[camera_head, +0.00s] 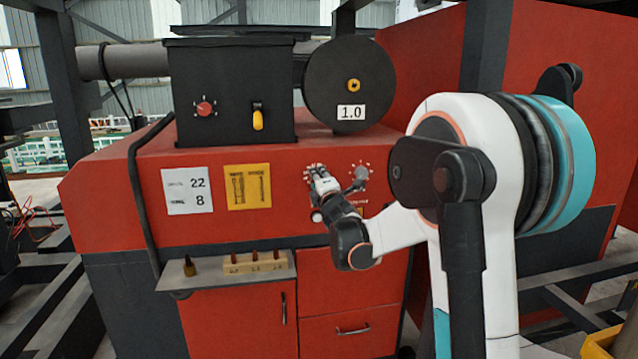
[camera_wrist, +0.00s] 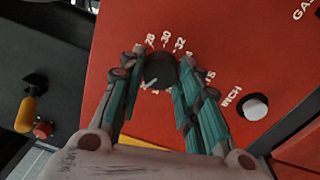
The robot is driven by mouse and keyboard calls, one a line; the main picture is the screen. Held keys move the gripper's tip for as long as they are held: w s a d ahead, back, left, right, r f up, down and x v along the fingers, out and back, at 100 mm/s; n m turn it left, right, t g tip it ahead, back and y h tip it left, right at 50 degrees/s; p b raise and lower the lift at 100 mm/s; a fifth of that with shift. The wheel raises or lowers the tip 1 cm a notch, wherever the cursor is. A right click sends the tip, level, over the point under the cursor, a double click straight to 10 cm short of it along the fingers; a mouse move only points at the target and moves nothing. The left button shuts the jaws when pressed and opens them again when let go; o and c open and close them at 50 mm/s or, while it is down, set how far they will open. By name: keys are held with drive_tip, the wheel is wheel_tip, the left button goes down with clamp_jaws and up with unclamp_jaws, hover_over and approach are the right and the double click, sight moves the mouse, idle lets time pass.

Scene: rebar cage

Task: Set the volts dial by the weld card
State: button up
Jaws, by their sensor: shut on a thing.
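The red machine front (camera_head: 240,229) carries a white weld card (camera_head: 188,190), whose large figures read 22 above 8. My gripper (camera_head: 322,178) reaches to the left of two dials on this front and largely hides it. In the wrist view, my gripper (camera_wrist: 157,76) is shut on a dark round dial (camera_wrist: 161,68), with one teal finger on each side. Numbers including 28, 30 and 32 show beyond the dial, matching a volts scale. A pale pointer mark shows at its near left edge, but its exact reading is unclear.
A second dial (camera_head: 361,173) sits just right of my gripper. A pale button marked INCH (camera_wrist: 254,106) is near the fingers. A yellow card (camera_head: 249,186) hangs beside the weld card. A black box (camera_head: 232,92) and spool marked 1.0 (camera_head: 349,80) stand above.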

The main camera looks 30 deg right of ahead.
drive_tip(key=shift+m, duration=2.1)
drive_tip(key=shift+b, duration=0.3)
drive_tip(key=o, duration=1)
drive_tip(key=shift+o, duration=0.2)
drive_tip(key=v, duration=1.2)
drive_tip(key=shift+a, duration=0.15)
